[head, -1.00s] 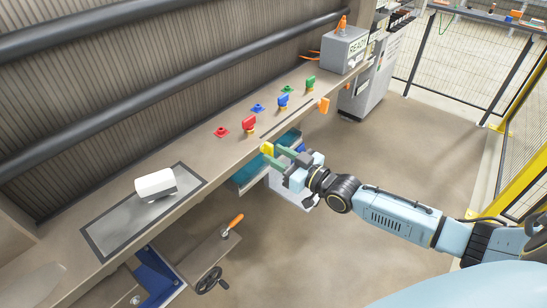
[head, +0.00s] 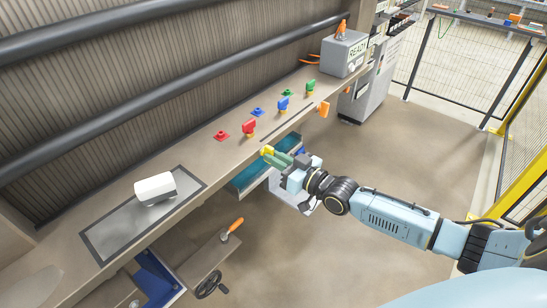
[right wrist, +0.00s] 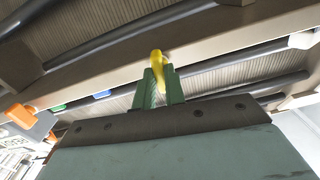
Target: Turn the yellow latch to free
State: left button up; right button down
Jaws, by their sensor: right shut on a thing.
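The yellow latch (head: 267,151) sits at the front edge of the long bench, above a teal tray. It also shows as a small yellow piece in the right wrist view (right wrist: 157,60). My right gripper (head: 273,155) reaches it from the right, and its green fingers are shut on the latch. In the right wrist view the fingers (right wrist: 158,78) stand on both sides of the latch and hide its lower part. The latch looks tilted in the head view. My left gripper is not in view.
Red (head: 249,127), blue (head: 283,103) and green (head: 310,87) knobs stand on the bench. An orange latch (head: 323,109) is on the front edge, further back. The teal tray (head: 245,183) is below the edge. The floor to the right is clear.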

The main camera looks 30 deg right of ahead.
jog(key=m, duration=0.3)
jog(key=m, duration=0.5)
jog(key=shift+b, duration=0.4)
jog(key=m+b, duration=0.1)
jog(key=m, duration=0.3)
jog(key=shift+m, duration=0.3)
